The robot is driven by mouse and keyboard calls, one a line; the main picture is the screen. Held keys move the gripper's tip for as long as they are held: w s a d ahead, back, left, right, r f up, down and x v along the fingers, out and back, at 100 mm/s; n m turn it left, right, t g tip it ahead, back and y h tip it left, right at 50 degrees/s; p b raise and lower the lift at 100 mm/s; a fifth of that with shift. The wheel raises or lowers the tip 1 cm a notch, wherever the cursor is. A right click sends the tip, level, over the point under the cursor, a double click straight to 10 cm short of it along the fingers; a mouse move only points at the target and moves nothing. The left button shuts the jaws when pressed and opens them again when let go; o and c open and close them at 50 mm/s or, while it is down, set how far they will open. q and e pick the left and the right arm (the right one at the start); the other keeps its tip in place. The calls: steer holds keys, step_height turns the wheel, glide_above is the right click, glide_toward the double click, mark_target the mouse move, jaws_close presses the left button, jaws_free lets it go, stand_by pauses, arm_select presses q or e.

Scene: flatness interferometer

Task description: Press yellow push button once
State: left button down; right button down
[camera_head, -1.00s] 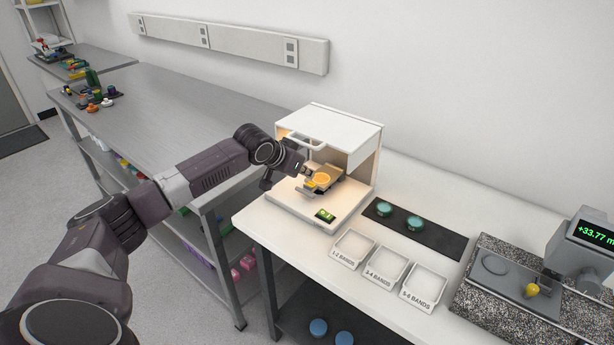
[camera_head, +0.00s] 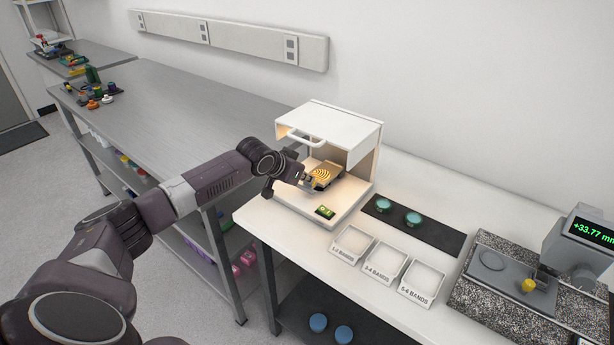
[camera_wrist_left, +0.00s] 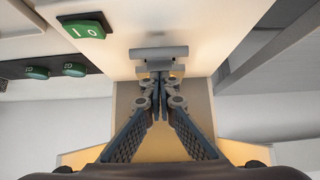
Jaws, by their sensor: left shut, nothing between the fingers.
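The only yellow knob-like part I see is a small yellow knob (camera_head: 529,285) on the grey gauge at the right; I cannot tell whether it is the push button. My left gripper (camera_head: 309,184) is at the front of the white box-shaped instrument (camera_head: 352,124), far left of that knob. In the left wrist view its fingers (camera_wrist_left: 160,76) are shut and empty, with their tips close to a grey bar (camera_wrist_left: 160,53); contact is unclear. Inside the instrument an orange disc (camera_head: 321,178) shows dark curved bands. My right gripper is out of view.
A green switch (camera_head: 325,212) sits on the instrument's base. Two teal discs lie on a dark mat (camera_head: 438,236). Three white trays (camera_head: 384,263) stand in front. The gauge (camera_head: 583,239) stands on a speckled granite slab (camera_head: 489,310). A metal bench (camera_head: 170,95) is at the left.

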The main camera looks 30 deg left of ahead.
arm_select(q)
steer(key=shift+s+d+f+g, duration=0.1)
steer(key=shift+s+f+g, duration=0.3)
steer(key=shift+f, duration=0.45)
steer(key=shift+s+r, duration=0.4)
steer(key=shift+r, duration=0.25)
steer(key=v, duration=0.7)
steer(key=shift+w+r+t, duration=0.3)
steer(key=shift+r, duration=0.05)
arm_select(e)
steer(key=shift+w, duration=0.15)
arm_select(q)
steer(key=shift+s+r, duration=0.1)
